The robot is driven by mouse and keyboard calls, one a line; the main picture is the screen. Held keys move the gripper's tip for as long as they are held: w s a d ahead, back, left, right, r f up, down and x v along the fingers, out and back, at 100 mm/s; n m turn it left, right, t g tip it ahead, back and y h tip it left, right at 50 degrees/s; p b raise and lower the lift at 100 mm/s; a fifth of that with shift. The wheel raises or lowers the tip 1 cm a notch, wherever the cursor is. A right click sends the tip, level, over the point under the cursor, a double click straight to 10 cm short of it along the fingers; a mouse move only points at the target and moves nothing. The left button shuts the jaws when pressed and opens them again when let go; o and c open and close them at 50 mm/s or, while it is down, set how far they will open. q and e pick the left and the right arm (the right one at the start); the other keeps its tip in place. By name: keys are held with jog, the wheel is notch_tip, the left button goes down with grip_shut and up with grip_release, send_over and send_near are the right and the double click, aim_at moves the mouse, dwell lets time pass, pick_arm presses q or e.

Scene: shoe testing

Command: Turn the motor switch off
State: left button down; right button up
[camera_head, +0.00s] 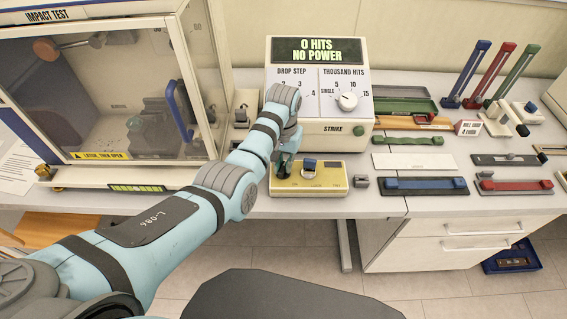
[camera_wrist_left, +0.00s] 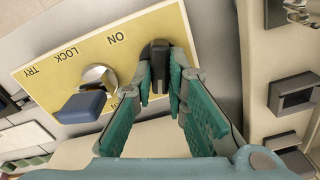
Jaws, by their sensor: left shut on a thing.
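The yellow switch box (camera_head: 335,172) lies on the table in front of the impact console. In the left wrist view its yellow panel (camera_wrist_left: 60,52) carries the labels ON, LOCK and TRY. A black motor switch lever (camera_wrist_left: 157,58) sits near the panel's end, by the word ON. My left gripper (camera_wrist_left: 160,84) is shut on this lever, with teal fingers on both sides. In the head view the left gripper (camera_head: 283,166) is over the box's left part and largely hides the lever. A blue key (camera_wrist_left: 84,106) stands beside it. My right gripper is out of view.
The console (camera_head: 350,128) behind the box reads "0 HITS NO POWER". A glass-fronted test cabinet (camera_head: 60,100) stands at left. Trays, coloured bars and gauges crowd the table at right. A small grey block (camera_head: 361,182) sits right of the box.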

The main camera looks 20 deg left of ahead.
aim_at(282, 165)
pick_arm(q)
jog(key=shift+f+n, duration=0.1)
jog(key=shift+n, duration=1.8)
jog(key=c, duration=1.6)
grip_release()
jog(key=shift+w, duration=0.1)
notch_tip(282, 165, up, 8)
jog(key=shift+f, duration=0.2)
jog(key=shift+a+f, duration=0.1)
jog(key=shift+a, duration=0.05)
